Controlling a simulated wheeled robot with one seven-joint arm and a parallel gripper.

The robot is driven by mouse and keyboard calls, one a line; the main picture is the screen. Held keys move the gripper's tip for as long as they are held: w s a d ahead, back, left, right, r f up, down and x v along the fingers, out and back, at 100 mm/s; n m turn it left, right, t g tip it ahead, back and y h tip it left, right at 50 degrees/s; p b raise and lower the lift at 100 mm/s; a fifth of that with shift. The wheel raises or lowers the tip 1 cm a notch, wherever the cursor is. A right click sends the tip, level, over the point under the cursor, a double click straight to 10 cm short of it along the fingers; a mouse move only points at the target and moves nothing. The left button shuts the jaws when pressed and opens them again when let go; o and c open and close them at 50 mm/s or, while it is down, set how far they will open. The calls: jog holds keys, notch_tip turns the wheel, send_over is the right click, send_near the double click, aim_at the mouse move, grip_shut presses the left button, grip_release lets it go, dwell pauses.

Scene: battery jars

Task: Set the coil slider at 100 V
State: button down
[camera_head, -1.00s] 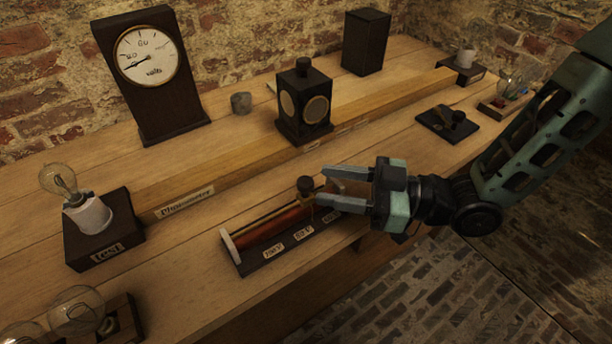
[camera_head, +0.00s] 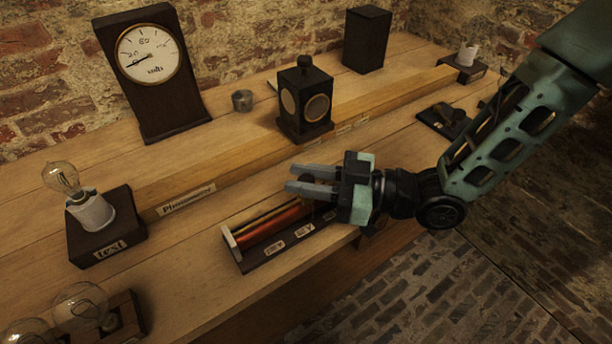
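The coil (camera_head: 272,226) is a copper-red wound rod on a dark base at the bench's front edge, with a pale end block at its left. Two voltage labels show on the base, too blurred to read surely; the rest of its right part is hidden. My gripper (camera_head: 288,178) lies over the coil's right half, fingers pointing left. Its fingers are a little apart. The slider's dark knob is hidden at the fingers, so I cannot tell whether they hold it. The voltmeter (camera_head: 152,52) stands at the back left, its needle pointing lower left.
A lamp on a block (camera_head: 105,232) stands left of the coil, with more bulbs (camera_head: 80,303) at the front left. A raised wooden rail (camera_head: 225,179) bearing a dark photometer box (camera_head: 304,100) runs behind the coil. A dark switch (camera_head: 443,122) lies to the right.

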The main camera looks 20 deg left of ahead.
jog(key=s+a+b, duration=0.1)
jog(key=s+a, duration=0.1)
jog(key=s, duration=0.1)
jog(key=s+a+b, duration=0.1)
jog(key=s+a, duration=0.2)
jog(key=shift+s+a, duration=0.2)
jog(key=c, duration=1.2)
grip_release()
jog(key=shift+c, duration=0.2)
jog(key=w+d+p, duration=0.1)
jog(key=d, duration=1.6)
jog(key=shift+w+d, duration=0.2)
